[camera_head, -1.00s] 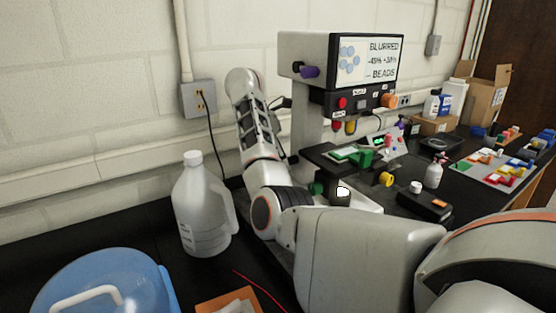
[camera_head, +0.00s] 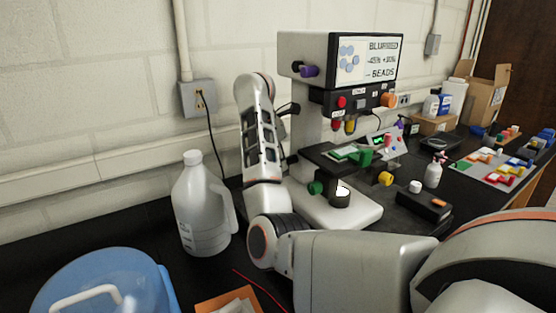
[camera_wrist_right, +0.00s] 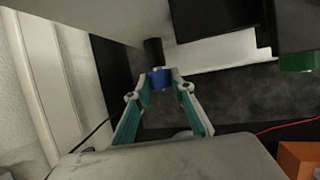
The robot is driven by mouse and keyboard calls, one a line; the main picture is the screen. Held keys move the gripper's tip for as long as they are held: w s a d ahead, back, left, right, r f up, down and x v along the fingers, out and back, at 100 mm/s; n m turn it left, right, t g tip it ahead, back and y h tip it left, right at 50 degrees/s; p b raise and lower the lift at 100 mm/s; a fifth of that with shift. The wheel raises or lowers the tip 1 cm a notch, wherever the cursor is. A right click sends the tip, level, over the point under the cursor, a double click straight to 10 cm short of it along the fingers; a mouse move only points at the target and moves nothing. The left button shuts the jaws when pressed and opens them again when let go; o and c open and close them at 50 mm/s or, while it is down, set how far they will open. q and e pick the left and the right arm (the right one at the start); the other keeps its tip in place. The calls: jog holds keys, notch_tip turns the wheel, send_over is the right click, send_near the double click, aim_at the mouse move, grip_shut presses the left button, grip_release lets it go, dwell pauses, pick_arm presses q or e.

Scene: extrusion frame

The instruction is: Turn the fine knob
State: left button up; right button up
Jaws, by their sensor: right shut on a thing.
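The microscope (camera_head: 302,128) stands upright on the bench, with a screen reading "BLURRED" on its front. In the right wrist view, my right gripper (camera_wrist_right: 160,80) is shut on a blue knob (camera_wrist_right: 158,78) at the end of a black shaft (camera_wrist_right: 153,50). In the head view, that gripper (camera_head: 290,108) is small and dark beside the microscope's left side, and the blue knob is hidden there. A green knob (camera_head: 315,188), a yellow knob (camera_head: 386,179), a purple knob (camera_head: 308,71) and an orange knob (camera_head: 388,100) also show on the microscope. My left gripper is not in view.
A white jug (camera_head: 202,210) stands left of my right arm. A blue-lidded container (camera_head: 95,280) is at the front left. A black box (camera_head: 425,205), a small bottle (camera_head: 433,175) and cardboard boxes (camera_head: 485,100) stand to the right. The wall is close behind.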

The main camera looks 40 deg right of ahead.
jog(key=shift+s+f+m+t+h, duration=0.1)
jog(key=shift+s+m+t+h, duration=0.05)
jog(key=shift+t, duration=0.55)
jog(key=shift+s+f+m+t+h, duration=0.1)
jog(key=shift+m+t+h, duration=0.05)
jog(key=shift+t, duration=0.55)
jog(key=shift+r, duration=0.1)
jog(key=o, duration=1.1)
jog(key=shift+a, duration=0.1)
